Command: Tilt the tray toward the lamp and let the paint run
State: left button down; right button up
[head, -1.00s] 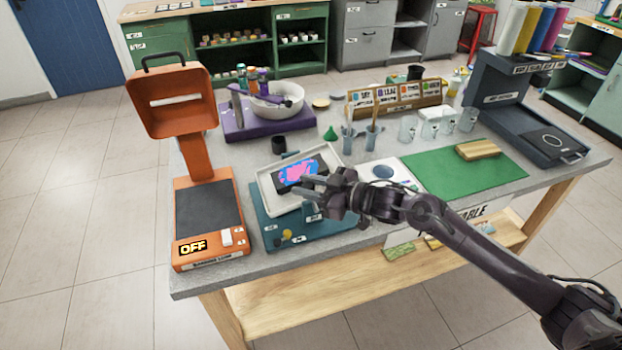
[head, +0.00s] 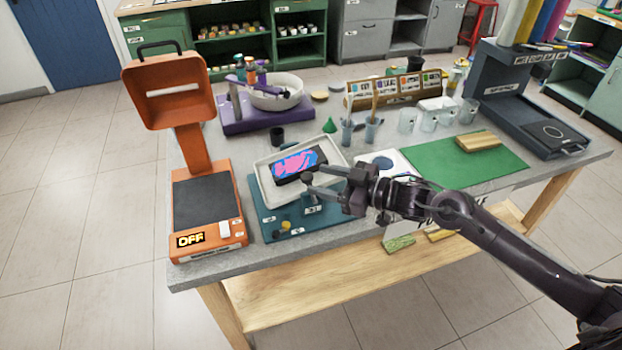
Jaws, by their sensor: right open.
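A white tray (head: 262,183) sits on a teal stand (head: 262,236) near the table's front edge. It holds a dark block (head: 286,181) with pink and blue paint (head: 296,164) over most of its top. The tray looks tilted, with its far side raised. The orange lamp (head: 166,92) stands left of the tray, its hood up and its display (head: 190,240) reading OFF. My right gripper (head: 309,184) is open, its fingers over the tray's near right side. I cannot tell whether they touch the tray. My left gripper is out of view.
Behind the tray stand a purple base (head: 236,122) with a white bowl (head: 274,98), a dark cup (head: 277,136) and a green cone (head: 329,125). A green mat (head: 480,168) and glass jars (head: 406,121) are to the right.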

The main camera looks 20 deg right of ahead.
jog(key=shift+v, duration=1.5)
jog(key=shift+a, duration=0.1)
